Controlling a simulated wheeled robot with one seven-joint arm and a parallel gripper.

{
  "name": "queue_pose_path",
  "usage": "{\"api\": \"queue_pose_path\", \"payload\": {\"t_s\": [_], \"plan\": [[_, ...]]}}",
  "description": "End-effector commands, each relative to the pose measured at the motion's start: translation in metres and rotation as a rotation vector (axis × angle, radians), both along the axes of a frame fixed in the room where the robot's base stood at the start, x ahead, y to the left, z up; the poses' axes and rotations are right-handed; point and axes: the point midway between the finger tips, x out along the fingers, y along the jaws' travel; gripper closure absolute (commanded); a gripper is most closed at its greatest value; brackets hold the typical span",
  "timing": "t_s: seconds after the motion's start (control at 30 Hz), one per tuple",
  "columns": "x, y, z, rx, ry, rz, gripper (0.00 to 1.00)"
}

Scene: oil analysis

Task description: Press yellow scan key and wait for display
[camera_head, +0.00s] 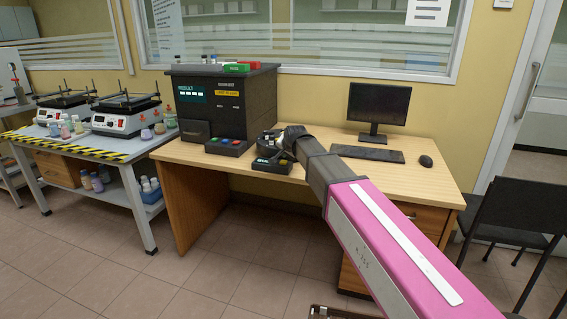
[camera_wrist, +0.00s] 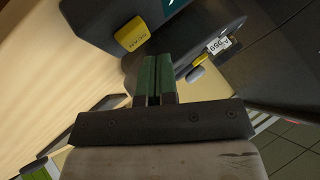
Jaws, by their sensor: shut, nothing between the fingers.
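The yellow scan key (camera_wrist: 131,34) is on a dark handheld-sized device in the wrist view, its lettering upside down. The device (camera_head: 271,166) sits on the desk in the head view, with a small display, partly hidden by my gripper. My gripper (camera_wrist: 158,58) is shut and empty, its green-lined fingers together. The fingertips are over the device, just to the right of the yellow key in the wrist view; I cannot tell whether they touch it. A corner of a teal display (camera_wrist: 173,3) shows at the top edge, mostly cut off, so its text cannot be read.
A white-labelled item with a yellow part (camera_wrist: 207,56) is close right of my fingers. A black analyser (camera_head: 220,108) stands left on the wooden desk (camera_head: 205,161). A monitor (camera_head: 377,107), keyboard (camera_head: 366,153) and mouse (camera_head: 426,160) are to the right. A side table holds hotplates (camera_head: 125,119).

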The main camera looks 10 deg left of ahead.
Motion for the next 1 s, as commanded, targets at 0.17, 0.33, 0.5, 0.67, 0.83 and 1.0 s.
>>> {"api": "queue_pose_path", "payload": {"t_s": [0.17,0.33,0.5,0.67,0.83,1.0], "plan": [[0.000,0.000,0.002,0.000,0.000,0.000,1.00],[0.000,0.000,0.013,0.000,0.000,0.000,1.00],[0.000,0.000,0.028,0.001,-0.001,0.000,1.00],[0.000,0.000,0.042,0.001,-0.001,0.000,1.00],[0.000,0.000,0.050,0.000,0.000,0.000,1.00],[0.000,0.000,0.050,0.000,0.000,0.000,1.00]]}}
